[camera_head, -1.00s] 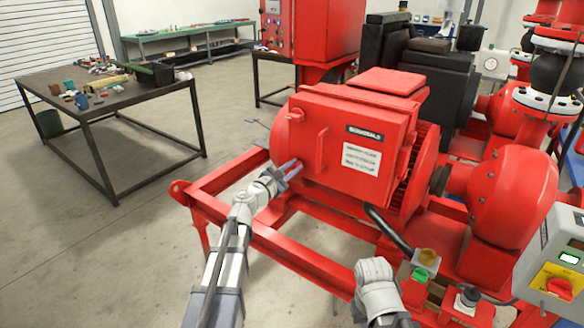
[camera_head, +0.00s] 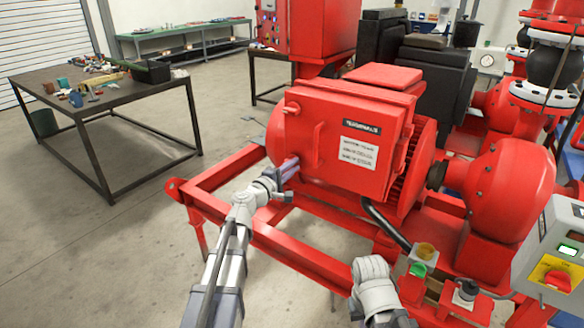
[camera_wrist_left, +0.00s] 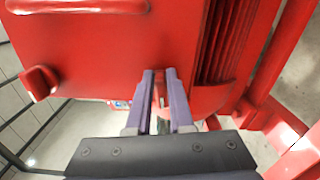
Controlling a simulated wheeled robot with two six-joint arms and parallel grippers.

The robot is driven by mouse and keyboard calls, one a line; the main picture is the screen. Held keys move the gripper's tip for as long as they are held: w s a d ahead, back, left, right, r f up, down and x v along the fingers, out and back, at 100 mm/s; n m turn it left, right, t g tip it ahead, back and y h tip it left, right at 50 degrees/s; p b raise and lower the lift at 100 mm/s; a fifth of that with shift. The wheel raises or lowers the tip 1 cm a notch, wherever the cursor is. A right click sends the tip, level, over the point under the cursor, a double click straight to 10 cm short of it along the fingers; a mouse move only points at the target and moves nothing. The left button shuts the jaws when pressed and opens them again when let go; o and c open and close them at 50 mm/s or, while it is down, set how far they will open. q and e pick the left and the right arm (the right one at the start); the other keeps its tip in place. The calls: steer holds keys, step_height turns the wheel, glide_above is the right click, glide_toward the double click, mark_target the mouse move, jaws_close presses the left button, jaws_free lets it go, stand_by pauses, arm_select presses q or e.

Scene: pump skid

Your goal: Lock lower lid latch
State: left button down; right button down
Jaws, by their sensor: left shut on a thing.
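The red terminal box lid (camera_head: 350,140) is on the motor's near side, with a white text label and a vertical handle (camera_head: 318,145). The upper latch (camera_head: 291,108) is a small red piece at the lid's upper left edge; a red tab in the left wrist view (camera_wrist_left: 40,83) looks like it. My left gripper (camera_head: 289,165) is at the lid's lower left edge. In the left wrist view its purple fingers (camera_wrist_left: 161,85) are shut on the lower lid latch (camera_wrist_left: 161,92), a small red piece mostly hidden between them. My right gripper is out of view.
The red skid frame (camera_head: 225,178) runs below and left of the motor. Motor cooling fins (camera_wrist_left: 225,40) lie beside the gripper. A small control box with a green button (camera_head: 418,268) stands front right.

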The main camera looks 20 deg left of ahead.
arm_select(q)
steer(key=shift+f+m, duration=0.15)
steer(key=shift+m, duration=0.55)
steer(key=c, duration=0.8)
jaws_free()
steer(key=shift+s, duration=0.1)
steer(key=v, duration=0.7)
steer(key=shift+s, duration=0.25)
steer(key=shift+a, duration=0.1)
